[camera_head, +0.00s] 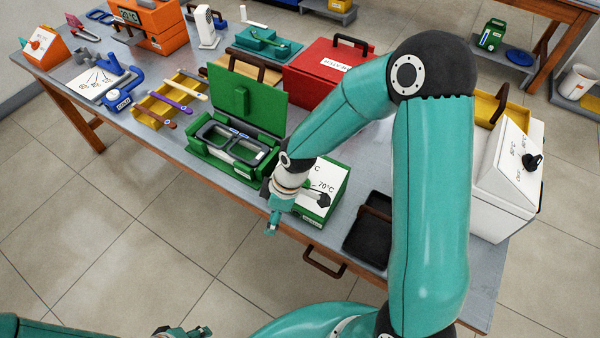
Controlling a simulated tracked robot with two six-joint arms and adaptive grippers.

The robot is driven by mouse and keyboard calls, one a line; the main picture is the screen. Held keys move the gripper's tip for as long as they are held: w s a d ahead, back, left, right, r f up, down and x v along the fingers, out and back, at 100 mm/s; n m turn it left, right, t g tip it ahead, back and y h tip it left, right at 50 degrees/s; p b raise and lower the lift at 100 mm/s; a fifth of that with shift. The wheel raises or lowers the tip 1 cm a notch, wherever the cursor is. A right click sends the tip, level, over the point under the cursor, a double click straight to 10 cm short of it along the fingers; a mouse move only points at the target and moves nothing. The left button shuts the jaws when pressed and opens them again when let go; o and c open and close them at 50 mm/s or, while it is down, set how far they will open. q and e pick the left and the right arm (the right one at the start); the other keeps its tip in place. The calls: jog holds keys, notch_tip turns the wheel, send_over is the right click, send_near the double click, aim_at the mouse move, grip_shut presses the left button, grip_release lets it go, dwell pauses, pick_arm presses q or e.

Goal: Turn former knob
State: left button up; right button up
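A green box with a sloped white face (335,180) marked "70°C" stands near the table's front edge. A dark knob (322,200) sits low on that face, partly behind the wrist of my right arm. Its front label is too small to read, so I cannot confirm that it is the former. My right gripper (272,226) points down just left of this box, at the table's front edge, apart from the knob. Its finger opening cannot be made out. My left gripper (188,331) is low at the bottom edge, away from the table and partly cut off.
An open green case (262,98) is behind my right wrist. A black tray (364,240) lies right of the box. A white box (505,180) with a black knob (533,162) stands at the right end. An orange box (47,48) with a dial is far left.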

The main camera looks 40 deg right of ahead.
jog(key=d+r+n+h, duration=0.2)
jog(key=d+r+n, duration=0.3)
jog(key=r, duration=0.5)
jog(key=d+r+n+h, duration=0.1)
jog(key=d+r+n, duration=0.35)
jog(key=r, duration=0.55)
jog(key=shift+t, duration=0.3)
jog(key=f, duration=0.5)
jog(key=w+f, duration=0.1)
jog(key=f, duration=0.5)
jog(key=w+f, duration=0.1)
jog(key=f, duration=0.4)
jog(key=shift+w+d+f, duration=0.2)
jog(key=shift+d, duration=0.1)
jog(key=c, duration=1.1)
